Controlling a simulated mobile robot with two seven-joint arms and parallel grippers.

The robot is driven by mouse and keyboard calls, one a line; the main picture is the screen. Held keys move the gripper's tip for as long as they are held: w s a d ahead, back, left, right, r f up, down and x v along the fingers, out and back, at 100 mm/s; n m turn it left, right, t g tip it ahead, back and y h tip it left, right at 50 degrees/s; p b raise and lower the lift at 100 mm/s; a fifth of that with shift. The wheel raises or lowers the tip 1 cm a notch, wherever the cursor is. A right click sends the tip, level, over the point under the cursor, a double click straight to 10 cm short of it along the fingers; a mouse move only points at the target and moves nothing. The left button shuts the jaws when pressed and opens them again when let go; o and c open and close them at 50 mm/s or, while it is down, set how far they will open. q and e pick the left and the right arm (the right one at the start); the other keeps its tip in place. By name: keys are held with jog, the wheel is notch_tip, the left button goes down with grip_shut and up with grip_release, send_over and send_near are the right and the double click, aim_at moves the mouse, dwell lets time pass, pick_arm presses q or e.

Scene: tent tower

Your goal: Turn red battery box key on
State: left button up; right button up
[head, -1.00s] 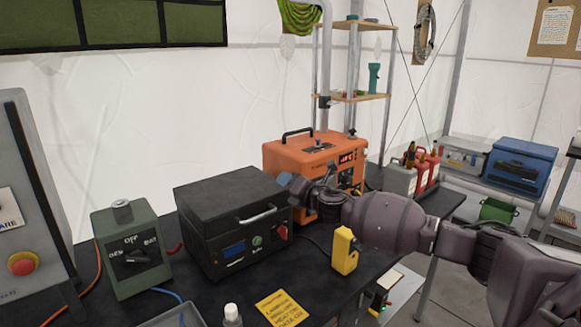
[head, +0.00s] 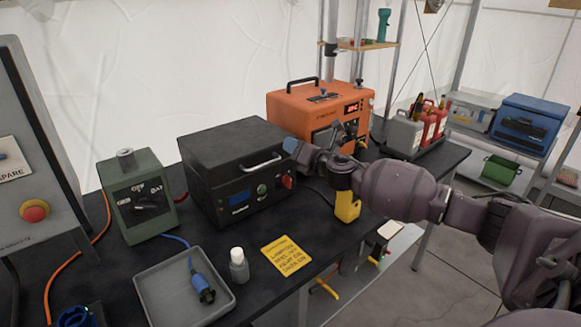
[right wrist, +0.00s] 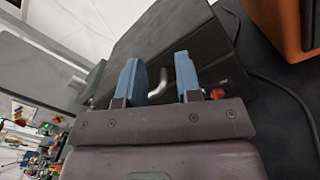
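A black box (head: 235,168) with a grey handle, a small blue display and a green button stands on the dark table. A small red key-like part (head: 288,181) sits at the right of its front face; I cannot tell its setting. My right gripper (head: 290,146) is at the box's upper right front corner, above the red part. In the right wrist view, its two blue fingers (right wrist: 160,80) are apart with nothing held, and the box's handle shows between them. A red part (right wrist: 217,93) shows beside the right finger, partly hidden. My left gripper is not in view.
An orange unit (head: 320,105) stands behind my right arm. A yellow device (head: 347,207) is partly hidden under the arm. A green selector box (head: 138,200), grey tray (head: 155,305), small bottle (head: 239,266) and yellow card (head: 286,257) are on the table.

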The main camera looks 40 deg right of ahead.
aim_at(287, 181)
jog(key=s+f+n, duration=0.1)
jog(key=s+f, duration=0.1)
jog(key=f, duration=0.2)
jog(key=s+d+f+n+b, duration=0.1)
jog(key=s+f+n, duration=0.1)
jog(key=s+f, duration=0.1)
jog(key=s+f+n, duration=0.2)
jog(key=s+f, duration=0.1)
jog(key=f, duration=0.2)
jog(key=shift+d+f+h+b, duration=0.2)
jog(key=shift+f+h+b, duration=0.05)
jog(key=shift+h+b, duration=0.15)
jog(key=shift+w+r, duration=0.1)
jog(key=shift+w, duration=0.45)
jog(key=w, duration=0.5)
jog(key=w+b, duration=0.1)
jog(key=w, duration=0.2)
jog(key=shift+w+a, duration=0.1)
jog(key=shift+a, duration=0.3)
jog(key=shift+w, duration=0.75)
